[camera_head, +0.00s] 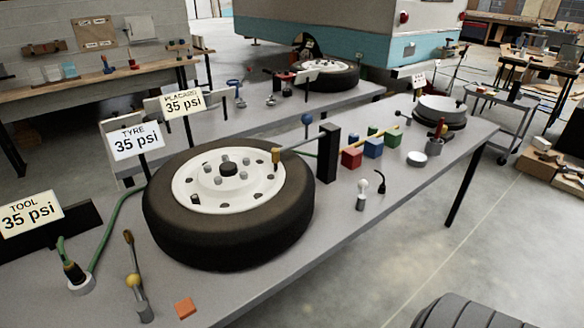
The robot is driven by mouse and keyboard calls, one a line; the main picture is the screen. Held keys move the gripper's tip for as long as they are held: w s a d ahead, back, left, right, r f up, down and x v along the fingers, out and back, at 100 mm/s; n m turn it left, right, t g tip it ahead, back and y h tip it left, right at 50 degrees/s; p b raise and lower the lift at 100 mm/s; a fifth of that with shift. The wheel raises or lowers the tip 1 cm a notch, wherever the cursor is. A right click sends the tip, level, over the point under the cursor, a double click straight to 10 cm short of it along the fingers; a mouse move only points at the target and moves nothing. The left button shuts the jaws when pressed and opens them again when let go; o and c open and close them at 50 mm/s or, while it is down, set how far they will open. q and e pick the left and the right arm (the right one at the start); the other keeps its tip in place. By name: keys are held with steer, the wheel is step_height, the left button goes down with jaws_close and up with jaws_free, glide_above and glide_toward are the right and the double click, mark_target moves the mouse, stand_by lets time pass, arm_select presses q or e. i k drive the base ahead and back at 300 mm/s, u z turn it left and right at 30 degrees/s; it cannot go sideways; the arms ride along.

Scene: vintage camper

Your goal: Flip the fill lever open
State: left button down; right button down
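No part labelled as the fill lever shows, so I cannot tell for certain which part it is. A small upright lever (130,252) with a brown tip, a yellow ball and a grey base stands at the near left of the bench. The wheel (232,200), a black tyre on a white rim, lies flat on the grey bench (375,215). A green hose (112,222) runs from a dark nozzle (72,272) towards the tyre. Neither gripper is in view.
Signs reading 35 psi, such as the TYRE sign (136,141), stand behind and left. An orange block (185,308) lies near the bench's front edge. Coloured blocks (372,148), a white bulb-like piece (362,190) and a black hook (381,182) stand right of the wheel.

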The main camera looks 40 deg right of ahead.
mark_target(363, 184)
steer(key=u, duration=1.6)
steer(key=k, duration=1.3)
steer(key=z, duration=1.7)
